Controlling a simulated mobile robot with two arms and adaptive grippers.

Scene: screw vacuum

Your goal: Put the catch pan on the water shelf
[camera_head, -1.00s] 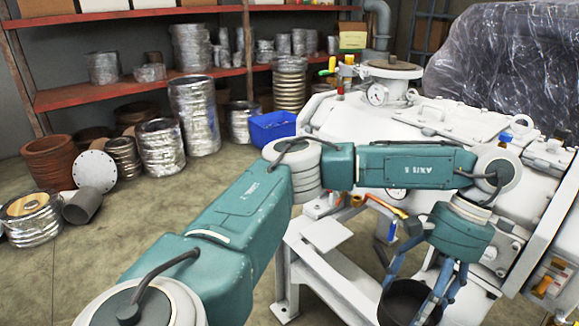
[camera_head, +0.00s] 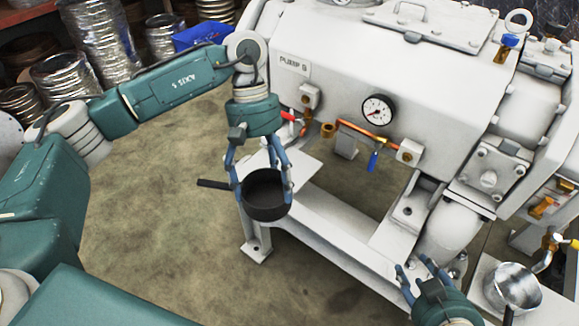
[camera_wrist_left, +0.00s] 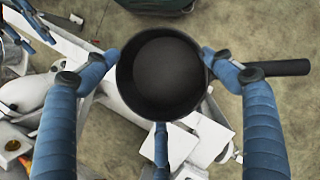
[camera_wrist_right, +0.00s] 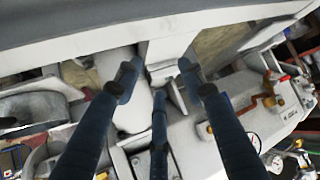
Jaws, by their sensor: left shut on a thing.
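The catch pan (camera_head: 265,207) is a round black pan with a straight handle pointing left in the head view. My left gripper (camera_head: 262,187) is shut on it, with fingers at opposite sides of its rim. The left wrist view shows the pan (camera_wrist_left: 160,75) level and empty. A flat white shelf plate (camera_head: 297,162), likely the water shelf, sticks out from the pump frame just behind and right of the pan. It is partly hidden; the pan appears apart from it. My right gripper (camera_head: 420,272) is open and empty in front of the frame.
The pump (camera_head: 345,60) has a gauge (camera_head: 378,109), a red-handled valve (camera_head: 290,117) and a blue-handled valve (camera_head: 373,161). A metal pan (camera_head: 512,287) sits on another white shelf at right. The floor (camera_head: 160,220) left of the pump is clear.

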